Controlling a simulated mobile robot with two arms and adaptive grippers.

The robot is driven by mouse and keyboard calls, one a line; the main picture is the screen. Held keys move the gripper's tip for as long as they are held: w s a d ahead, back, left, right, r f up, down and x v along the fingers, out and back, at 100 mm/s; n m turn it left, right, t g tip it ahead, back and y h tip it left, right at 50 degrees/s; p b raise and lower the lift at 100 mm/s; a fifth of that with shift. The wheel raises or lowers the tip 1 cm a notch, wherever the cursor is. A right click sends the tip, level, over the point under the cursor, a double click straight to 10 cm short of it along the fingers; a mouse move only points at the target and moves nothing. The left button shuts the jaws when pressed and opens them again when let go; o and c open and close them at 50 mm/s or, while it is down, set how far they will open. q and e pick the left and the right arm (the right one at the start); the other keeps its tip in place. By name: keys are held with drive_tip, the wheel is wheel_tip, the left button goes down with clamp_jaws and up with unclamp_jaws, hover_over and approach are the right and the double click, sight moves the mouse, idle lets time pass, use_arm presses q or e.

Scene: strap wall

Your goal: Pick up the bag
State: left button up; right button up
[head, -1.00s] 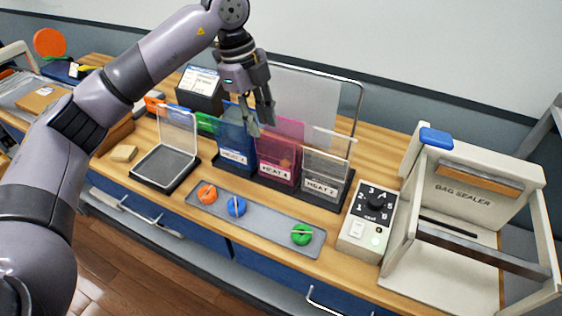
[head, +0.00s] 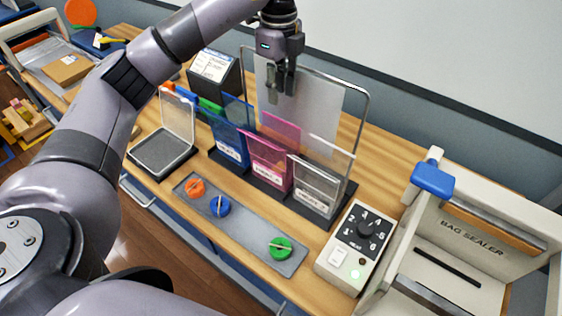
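Three flat, see-through bags stand upright side by side in a dark rack (head: 331,217): a blue bag (head: 227,130), a pink bag (head: 268,160) and a clear bag (head: 317,185). Each has a white label low on its front; the label on the pink one is hard to read. The frames do not show which of them is the bag meant. My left gripper (head: 281,97) points down above and behind the blue and pink bags, in front of the pale backing sheet. Its two fingers look apart, with nothing between them. My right gripper is not in view.
A wire frame (head: 367,112) stands behind the bags. In front lies a grey tray (head: 245,238) with orange, blue and green round clips. A heat dial box (head: 357,245) and the bag sealer (head: 470,237) stand at right, an open clear-lidded case (head: 162,150) at left.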

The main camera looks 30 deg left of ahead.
use_arm(q)
approach(280, 137)
drive_tip(key=f+p, duration=0.1)
drive_tip(key=f, duration=0.4)
drive_tip(key=shift+s+a+p, duration=0.15)
drive_tip(key=shift+s+p, duration=0.05)
drive_tip(key=shift+p, duration=0.15)
drive_tip(key=shift+f+p, duration=0.35)
drive_tip(key=shift+f, duration=0.05)
drive_tip(key=f, duration=0.1)
drive_tip(key=f+p, duration=0.2)
drive_tip(key=shift+w+f, duration=0.3)
drive_tip(key=shift+f, duration=0.45)
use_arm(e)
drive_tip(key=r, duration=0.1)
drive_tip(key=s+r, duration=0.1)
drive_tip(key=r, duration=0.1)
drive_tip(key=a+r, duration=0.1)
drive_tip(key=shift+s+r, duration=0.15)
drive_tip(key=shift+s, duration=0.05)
use_arm(q)
clamp_jaws()
